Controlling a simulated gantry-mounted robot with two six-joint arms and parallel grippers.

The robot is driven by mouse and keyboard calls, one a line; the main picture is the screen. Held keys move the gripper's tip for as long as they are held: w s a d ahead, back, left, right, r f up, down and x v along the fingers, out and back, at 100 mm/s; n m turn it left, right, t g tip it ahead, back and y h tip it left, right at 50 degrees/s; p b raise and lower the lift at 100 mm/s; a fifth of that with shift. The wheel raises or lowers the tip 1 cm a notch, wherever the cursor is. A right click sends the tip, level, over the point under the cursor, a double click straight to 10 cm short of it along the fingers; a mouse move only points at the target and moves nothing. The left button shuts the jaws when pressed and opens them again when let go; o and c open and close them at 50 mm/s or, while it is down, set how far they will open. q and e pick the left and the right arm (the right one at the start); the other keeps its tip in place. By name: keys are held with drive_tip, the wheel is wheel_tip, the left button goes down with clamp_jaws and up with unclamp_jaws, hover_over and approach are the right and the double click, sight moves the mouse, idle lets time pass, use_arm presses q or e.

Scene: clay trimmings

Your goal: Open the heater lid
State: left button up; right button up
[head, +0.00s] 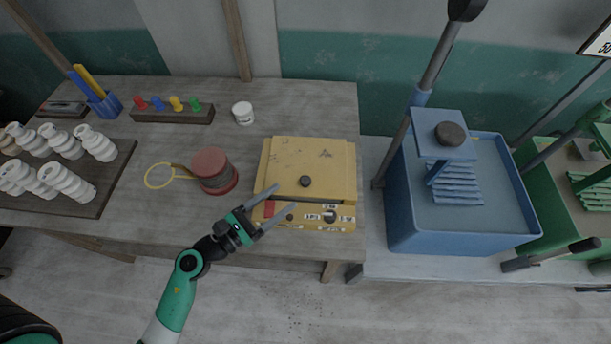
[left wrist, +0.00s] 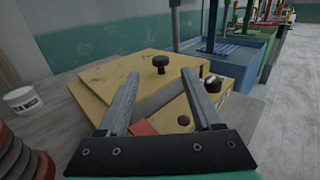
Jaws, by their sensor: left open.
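The heater is a yellow box (head: 262,213) near the right front edge of the table, with labels, dark knobs and a red patch on its front. Its flat yellow lid (head: 320,158) lies down over the top and has a dark round knob (head: 305,181) near its front edge. In the left wrist view the lid (left wrist: 115,82) and its knob (left wrist: 160,63) are ahead of the fingers. My left gripper (head: 273,196) is open and empty at the heater's front left, its fingers pointing toward the knob without enclosing it. My right gripper is not in view.
A dark red spool (head: 212,170) with a yellow loop stands left of the heater, and a white jar (head: 243,113) behind it. White stacked pieces fill a dark board (head: 112,185) at far left. A blue bin (head: 408,240) with a press stands right.

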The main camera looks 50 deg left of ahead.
sight(301, 183)
use_arm(q)
drive_tip(key=w, duration=0.9)
drive_tip(key=shift+d, duration=0.1)
drive_tip(key=shift+s, duration=0.1)
clamp_jaws()
drive_tip(key=shift+r+p, duration=0.1)
drive_tip(key=shift+p, duration=0.2)
idle(0.6)
